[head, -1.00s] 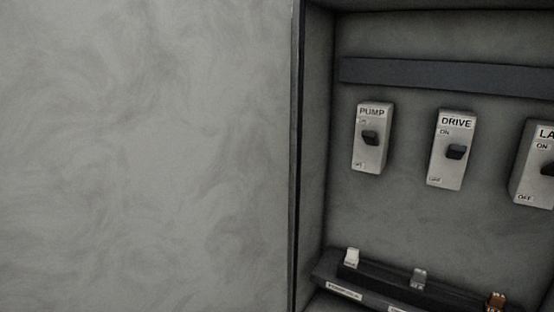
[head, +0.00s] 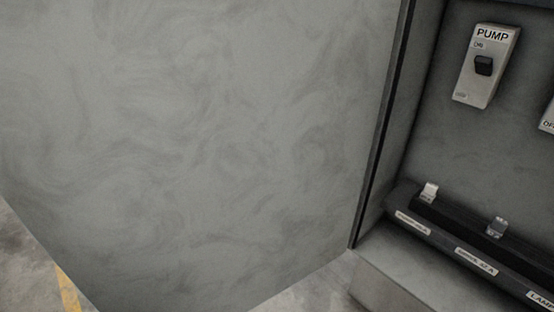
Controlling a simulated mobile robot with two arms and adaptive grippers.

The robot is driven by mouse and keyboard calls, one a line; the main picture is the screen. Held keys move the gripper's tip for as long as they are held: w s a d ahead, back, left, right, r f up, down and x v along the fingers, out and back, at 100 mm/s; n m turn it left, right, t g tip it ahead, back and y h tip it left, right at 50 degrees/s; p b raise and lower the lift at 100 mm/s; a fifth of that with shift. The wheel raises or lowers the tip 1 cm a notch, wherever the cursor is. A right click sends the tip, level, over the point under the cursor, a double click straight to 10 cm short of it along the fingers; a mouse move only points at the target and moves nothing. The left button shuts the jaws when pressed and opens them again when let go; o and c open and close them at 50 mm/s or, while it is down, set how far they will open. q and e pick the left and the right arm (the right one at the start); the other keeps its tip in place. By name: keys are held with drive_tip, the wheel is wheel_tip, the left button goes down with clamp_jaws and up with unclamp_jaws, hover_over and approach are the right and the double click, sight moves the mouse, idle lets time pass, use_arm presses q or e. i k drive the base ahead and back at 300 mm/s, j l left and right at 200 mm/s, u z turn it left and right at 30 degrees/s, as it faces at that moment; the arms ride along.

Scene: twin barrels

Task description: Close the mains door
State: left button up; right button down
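A large grey mottled panel (head: 200,140), which looks like the mains door standing open, fills the left and middle of the head view. Its right side meets the dark left edge (head: 378,150) of the open cabinet. Its lower edges show against the floor; its top and any handle are out of view. Inside the cabinet are a PUMP switch (head: 484,66), with its lever near the middle of its plate, and a dark fuse rail (head: 465,240) with labels. Neither of my grippers is in view.
Concrete floor (head: 22,260) with a yellow line (head: 68,290) shows at the lower left. A grey ledge (head: 400,290) runs below the fuse rail at the lower right. A second switch plate (head: 547,118) is cut off at the right edge.

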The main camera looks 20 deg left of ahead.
sight(165, 155)
drive_tip(key=j+z, duration=0.2)
drive_tip(key=j, duration=0.2)
drive_tip(key=j+z, duration=0.2)
drive_tip(key=j, duration=0.2)
drive_tip(key=k+j+z, duration=0.2)
drive_tip(key=j, duration=0.2)
drive_tip(key=j+z, duration=0.25)
drive_tip(key=k+j+z, duration=0.2)
drive_tip(key=j, duration=0.25)
drive_tip(key=k+j+z, duration=0.2)
drive_tip(key=j, duration=0.15)
drive_tip(key=i+j+z, duration=0.25)
drive_tip(key=j, duration=0.15)
drive_tip(key=j+z, duration=0.25)
drive_tip(key=j, duration=0.2)
drive_tip(key=j+z, duration=0.25)
drive_tip(key=j, duration=0.2)
